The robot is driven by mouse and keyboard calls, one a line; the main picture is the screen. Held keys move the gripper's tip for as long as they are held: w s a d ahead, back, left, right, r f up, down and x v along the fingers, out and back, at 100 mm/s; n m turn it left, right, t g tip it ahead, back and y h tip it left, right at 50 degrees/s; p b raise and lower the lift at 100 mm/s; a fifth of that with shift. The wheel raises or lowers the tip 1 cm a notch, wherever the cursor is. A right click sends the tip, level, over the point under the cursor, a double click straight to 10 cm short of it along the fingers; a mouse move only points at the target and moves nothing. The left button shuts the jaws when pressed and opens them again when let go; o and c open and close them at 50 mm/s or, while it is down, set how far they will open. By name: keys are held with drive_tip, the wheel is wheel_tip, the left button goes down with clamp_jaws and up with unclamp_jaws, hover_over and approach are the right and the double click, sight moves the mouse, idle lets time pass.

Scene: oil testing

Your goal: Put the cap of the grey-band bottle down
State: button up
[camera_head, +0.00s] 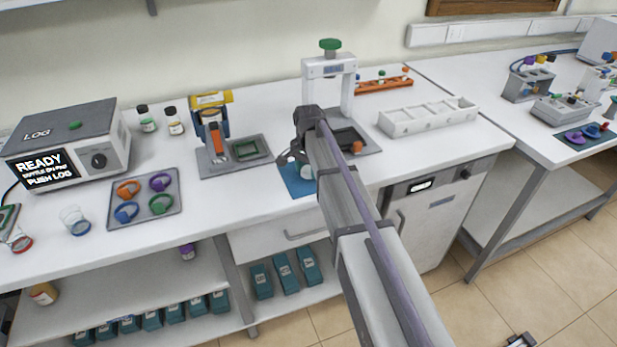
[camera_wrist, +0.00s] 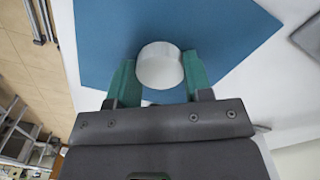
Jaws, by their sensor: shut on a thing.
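A round pale grey-white cap (camera_wrist: 160,66) is between the two green fingers of my gripper (camera_wrist: 160,82) in the wrist view. The fingers are shut on its sides. A blue mat (camera_wrist: 105,30) lies beneath it; I cannot tell whether the cap touches the mat. In the head view, the blue mat (camera_head: 299,188) lies near the table's front edge, with my gripper (camera_head: 295,167) low over it and partly hidden by my arm. I cannot make out the grey-band bottle with certainty.
A grey plate with a green-framed square (camera_head: 252,149) stands left of the mat. A press frame (camera_head: 329,66) stands close behind my arm, and a white compartment tray (camera_head: 428,118) is to the right. A tray of coloured rings (camera_head: 144,200) lies farther left.

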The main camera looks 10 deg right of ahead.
sight(308, 170)
drive_tip(key=shift+r, duration=0.15)
drive_tip(key=shift+f, duration=0.2)
drive_tip(key=o, duration=0.9)
drive_tip(key=shift+o, duration=0.2)
drive_tip(key=shift+r, duration=0.1)
wheel_tip(308, 170, up, 12)
drive_tip(key=r+p, duration=0.1)
drive_tip(key=p, duration=1.2)
drive_tip(key=s+a+f+n+b, duration=0.1)
drive_tip(key=s+n, duration=0.8)
drive_tip(key=s, duration=1.6)
drive_tip(key=shift+f+n, duration=0.15)
drive_tip(key=shift+n, duration=0.25)
